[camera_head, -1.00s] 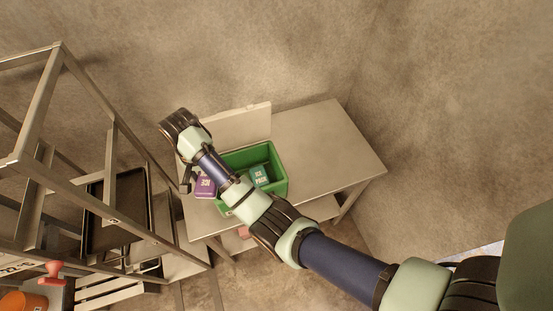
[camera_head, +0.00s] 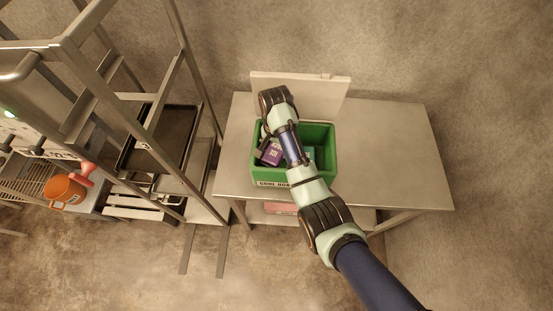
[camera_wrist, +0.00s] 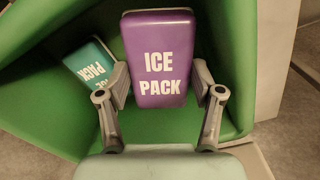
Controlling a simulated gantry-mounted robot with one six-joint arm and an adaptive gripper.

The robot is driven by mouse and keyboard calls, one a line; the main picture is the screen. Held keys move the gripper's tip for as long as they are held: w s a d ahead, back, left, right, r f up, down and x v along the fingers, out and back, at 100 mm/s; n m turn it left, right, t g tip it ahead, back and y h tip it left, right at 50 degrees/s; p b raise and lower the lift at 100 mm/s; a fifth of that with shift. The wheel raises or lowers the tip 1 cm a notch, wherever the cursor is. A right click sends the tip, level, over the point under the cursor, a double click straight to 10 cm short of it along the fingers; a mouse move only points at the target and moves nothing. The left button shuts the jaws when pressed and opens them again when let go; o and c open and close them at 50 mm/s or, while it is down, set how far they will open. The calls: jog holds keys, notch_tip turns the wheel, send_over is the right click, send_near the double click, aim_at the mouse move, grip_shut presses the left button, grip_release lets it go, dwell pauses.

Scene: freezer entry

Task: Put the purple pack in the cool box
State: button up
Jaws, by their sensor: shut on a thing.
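The purple pack (camera_wrist: 160,60), lettered "ICE PACK", is held between the two fingers of my gripper (camera_wrist: 163,90) in the wrist view. In the head view the purple pack (camera_head: 271,152) shows over the left part of the green cool box (camera_head: 328,176). The cool box wall (camera_wrist: 235,50) surrounds the pack in the wrist view; I cannot tell whether the pack touches the floor of the box. A teal ice pack (camera_wrist: 91,63) lies in the box to the left of the purple one. My gripper (camera_head: 262,146) is partly hidden behind my arm in the head view.
The cool box stands on a steel table (camera_head: 400,150) that is clear to the right. A pale panel (camera_head: 320,93) stands behind the box. A metal rack with a dark tray (camera_head: 160,140) is at the left. An orange container (camera_head: 64,190) is farther left.

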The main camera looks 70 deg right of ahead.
aim_at(276, 156)
jog(key=shift+f+b, duration=0.45)
jog(key=shift+f, duration=2.4)
jog(key=shift+f, duration=0.1)
jog(key=o, duration=1.1)
notch_tip(276, 156, up, 12)
jog(key=shift+r+p, duration=0.15)
jog(key=shift+p, duration=0.75)
